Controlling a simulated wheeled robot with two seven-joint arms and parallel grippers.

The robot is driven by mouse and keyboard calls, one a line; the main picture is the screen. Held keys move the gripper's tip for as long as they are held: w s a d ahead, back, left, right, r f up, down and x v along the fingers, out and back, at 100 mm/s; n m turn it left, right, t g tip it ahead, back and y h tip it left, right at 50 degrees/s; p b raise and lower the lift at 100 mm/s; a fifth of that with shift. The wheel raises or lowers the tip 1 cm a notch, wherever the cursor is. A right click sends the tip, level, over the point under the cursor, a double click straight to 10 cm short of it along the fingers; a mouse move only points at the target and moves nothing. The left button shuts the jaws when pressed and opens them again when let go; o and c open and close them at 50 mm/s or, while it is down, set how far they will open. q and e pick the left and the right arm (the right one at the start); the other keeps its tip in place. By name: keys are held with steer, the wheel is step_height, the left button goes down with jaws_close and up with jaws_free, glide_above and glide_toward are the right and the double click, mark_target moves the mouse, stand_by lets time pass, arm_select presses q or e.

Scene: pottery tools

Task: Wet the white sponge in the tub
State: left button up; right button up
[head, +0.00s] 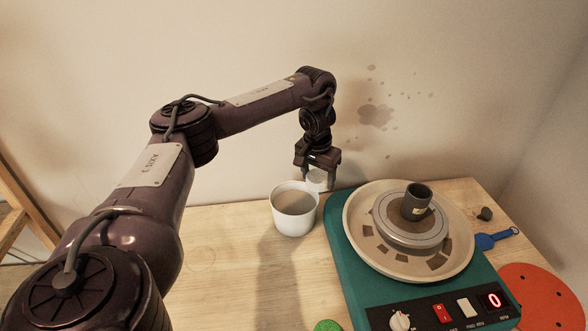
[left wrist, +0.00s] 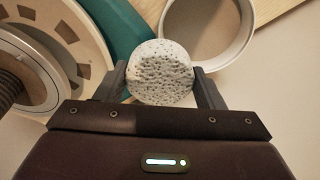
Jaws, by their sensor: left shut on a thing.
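My left gripper (head: 319,170) points down behind and to the right of the tub. It is shut on the white sponge (head: 317,180), a round, pale, dark-speckled piece. In the left wrist view the sponge (left wrist: 160,72) sits between the two fingers of the left gripper (left wrist: 162,88). The tub (head: 294,211) is white and round and stands on the table, holding greyish-brown water. The tub also shows in the left wrist view (left wrist: 249,45), beside the sponge. The sponge is held beside the tub's rim in the picture, not in the water. My right gripper is not in view.
A teal pottery wheel (head: 345,245) with a cream splash pan (head: 358,232) stands right of the tub, bearing a small dark pot (head: 416,202). A blue tool (head: 494,239), a dark lump (head: 485,213), a red disc (head: 540,298) and a green item (head: 327,325) lie around it. The table left of the tub is clear.

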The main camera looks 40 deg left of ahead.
arm_select(q)
steer(key=s+a+f+b, duration=0.2)
steer(key=a+f+b, duration=0.4)
steer(key=a+f, duration=0.1)
stand_by(0.5)
steer(key=shift+f+b, duration=0.45)
steer(key=shift+f, duration=2.9)
